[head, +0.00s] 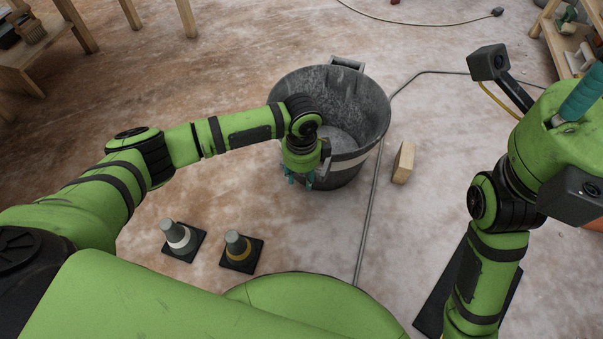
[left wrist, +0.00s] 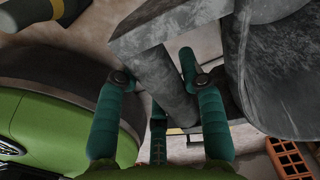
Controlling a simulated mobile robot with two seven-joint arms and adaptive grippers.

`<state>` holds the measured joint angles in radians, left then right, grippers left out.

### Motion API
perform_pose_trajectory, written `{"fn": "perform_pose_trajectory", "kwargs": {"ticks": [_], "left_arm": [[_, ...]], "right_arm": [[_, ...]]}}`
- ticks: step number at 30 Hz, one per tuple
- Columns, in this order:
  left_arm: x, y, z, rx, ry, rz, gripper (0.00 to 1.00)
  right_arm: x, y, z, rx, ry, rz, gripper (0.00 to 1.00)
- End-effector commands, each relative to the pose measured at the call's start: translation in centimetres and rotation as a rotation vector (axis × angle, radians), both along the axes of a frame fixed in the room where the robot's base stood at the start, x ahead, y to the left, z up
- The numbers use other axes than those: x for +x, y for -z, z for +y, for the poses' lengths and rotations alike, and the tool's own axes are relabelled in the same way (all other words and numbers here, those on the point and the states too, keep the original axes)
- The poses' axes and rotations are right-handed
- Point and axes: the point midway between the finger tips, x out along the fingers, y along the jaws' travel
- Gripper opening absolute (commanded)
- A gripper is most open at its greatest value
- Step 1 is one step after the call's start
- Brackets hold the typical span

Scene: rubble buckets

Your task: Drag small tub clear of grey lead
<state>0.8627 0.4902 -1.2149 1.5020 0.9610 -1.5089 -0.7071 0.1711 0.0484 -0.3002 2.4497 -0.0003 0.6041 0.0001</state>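The small tub (head: 349,90) is a dark grey, worn, round bucket standing upright on the floor, with a handle at its far rim. A light band runs round its lower wall. The grey lead (head: 374,185) runs along the floor past the tub's right side; whether they touch I cannot tell. My left gripper (head: 300,181) points down at the tub's near-left wall. In the left wrist view, its teal fingers (left wrist: 160,90) stand apart on either side of a grey handle bar (left wrist: 165,88). The left fingertip is hidden there.
Two small cones (head: 179,236) (head: 238,247) on black bases stand at the near left. A wooden block (head: 404,162) stands right of the lead. Wooden shelving (head: 570,40) is at the far right, a wooden table (head: 40,55) at the far left. Open floor lies left of the tub.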

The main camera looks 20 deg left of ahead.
Motion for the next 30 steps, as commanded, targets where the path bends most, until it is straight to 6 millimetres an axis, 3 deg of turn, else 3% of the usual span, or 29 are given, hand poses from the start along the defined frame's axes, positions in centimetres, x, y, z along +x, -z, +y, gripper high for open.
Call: {"fn": "perform_pose_trajectory", "kwargs": {"ticks": [1,2,4,5,11,30], "left_arm": [[0.0,0.0,0.0,0.000,0.000,0.001,0.00],[0.0,0.0,0.0,0.000,0.000,0.001,0.31],[0.0,0.0,0.0,0.000,0.000,0.001,0.03],[0.0,0.0,0.0,0.000,0.000,0.001,0.00],[0.2,-0.4,0.4,-0.001,-0.002,-0.006,0.00],[0.1,-0.3,5.7,0.002,-0.005,-0.001,0.00]], "right_arm": [[0.0,0.0,0.0,0.000,0.000,0.000,0.40],[0.0,0.0,0.0,0.000,0.000,0.000,0.40],[0.0,0.0,0.0,0.000,0.000,0.000,0.40],[0.0,0.0,0.0,0.000,0.000,0.000,0.40],[0.0,-0.5,0.0,-0.001,0.000,0.002,0.40],[0.0,-3.8,0.0,0.000,0.000,0.001,0.40]]}}
